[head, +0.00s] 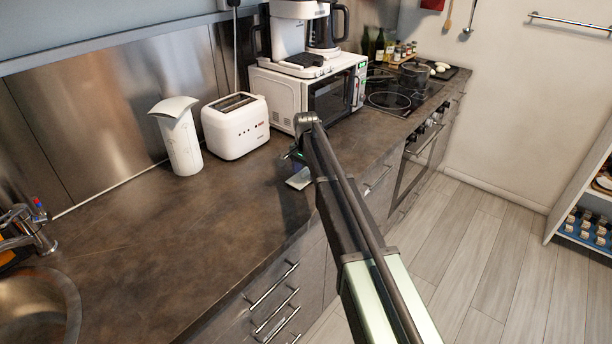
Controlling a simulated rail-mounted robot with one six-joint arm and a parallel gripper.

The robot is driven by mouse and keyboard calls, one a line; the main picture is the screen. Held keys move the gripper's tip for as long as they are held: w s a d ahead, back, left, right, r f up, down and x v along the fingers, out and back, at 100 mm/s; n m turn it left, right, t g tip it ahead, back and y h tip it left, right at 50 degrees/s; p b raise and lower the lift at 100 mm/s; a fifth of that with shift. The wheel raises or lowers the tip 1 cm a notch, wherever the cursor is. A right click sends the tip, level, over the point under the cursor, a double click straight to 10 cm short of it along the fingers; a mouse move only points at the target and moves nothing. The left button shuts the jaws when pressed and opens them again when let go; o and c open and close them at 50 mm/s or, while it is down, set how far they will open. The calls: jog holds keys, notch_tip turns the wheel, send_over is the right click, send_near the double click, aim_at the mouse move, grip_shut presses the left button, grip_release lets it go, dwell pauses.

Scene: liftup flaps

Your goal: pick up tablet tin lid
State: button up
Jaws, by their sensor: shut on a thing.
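A small pale, flat thing (299,179), which looks like the tablet tin lid, shows at the front of the dark countertop beside my arm. It is too small to tell the lid from the tin. My gripper (296,158) is at the end of my arm, low over the counter and right by this pale thing. It is shut on the lid, but my arm hides most of the fingers and the contact.
A white toaster (235,126) and a white flared container (179,138) stand left of my gripper. A white microwave (290,90) with a coffee maker (297,25) on top is behind. The counter (160,235) is clear at front left; drawer handles jut out below.

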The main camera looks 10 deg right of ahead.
aim_at(306, 170)
notch_tip(306, 170, up, 20)
jog(key=p, duration=2)
